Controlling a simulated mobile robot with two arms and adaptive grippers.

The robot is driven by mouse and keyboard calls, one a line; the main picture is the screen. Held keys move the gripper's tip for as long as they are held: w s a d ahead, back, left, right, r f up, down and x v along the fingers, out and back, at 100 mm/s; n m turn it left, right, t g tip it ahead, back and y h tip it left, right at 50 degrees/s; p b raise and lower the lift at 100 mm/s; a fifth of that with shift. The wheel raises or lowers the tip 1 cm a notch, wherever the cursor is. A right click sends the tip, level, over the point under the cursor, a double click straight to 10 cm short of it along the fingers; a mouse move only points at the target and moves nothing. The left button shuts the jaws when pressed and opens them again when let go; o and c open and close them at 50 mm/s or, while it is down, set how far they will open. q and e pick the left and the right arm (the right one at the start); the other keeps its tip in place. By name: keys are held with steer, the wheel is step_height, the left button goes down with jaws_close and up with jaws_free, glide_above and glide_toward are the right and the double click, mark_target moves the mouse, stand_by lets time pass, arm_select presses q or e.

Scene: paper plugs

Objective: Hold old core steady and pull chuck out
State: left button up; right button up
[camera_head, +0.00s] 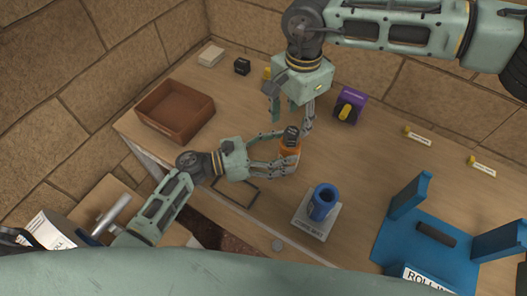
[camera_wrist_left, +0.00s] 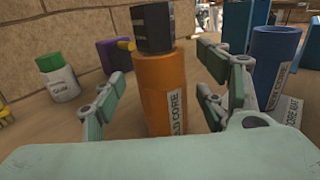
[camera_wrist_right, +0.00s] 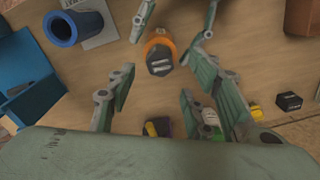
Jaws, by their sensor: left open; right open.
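The old core (camera_head: 290,149) is an orange cylinder standing upright on the table, its label readable in the left wrist view (camera_wrist_left: 163,90). The dark chuck (camera_head: 291,133) sits in its top; the left wrist view shows it as a black block (camera_wrist_left: 153,28). My left gripper (camera_head: 287,154) is open, its fingers on either side of the core; I cannot tell whether they touch it. My right gripper (camera_head: 292,112) is open and empty, pointing down above and behind the core. The right wrist view shows the chuck (camera_wrist_right: 160,61) beyond its fingers.
A blue new core (camera_head: 323,202) stands on a pale core mat (camera_head: 304,226) to the right. A blue stand (camera_head: 408,247) is at the right front. A brown tray (camera_head: 174,112) is at the back left. A purple box (camera_head: 350,105) and a glue bottle (camera_wrist_left: 57,78) stand behind the core.

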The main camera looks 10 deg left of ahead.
arm_select(q)
steer(key=shift+x, duration=1.15)
steer(key=shift+c, duration=0.7)
steer(key=c, duration=1.5)
steer(key=shift+o, duration=0.2)
arm_select(e)
steer(key=shift+r, duration=0.1)
steer(key=shift+a+r+m, duration=0.1)
steer(key=shift+r+m, duration=0.1)
steer(key=shift+m, duration=0.2)
step_height(320, 180, up, 4)
steer(key=m, duration=0.5)
steer(key=shift+s, duration=0.1)
steer(key=m, duration=0.2)
glide_above(292, 132)
steer(key=shift+f, duration=2.55)
steer(key=shift+f, duration=0.15)
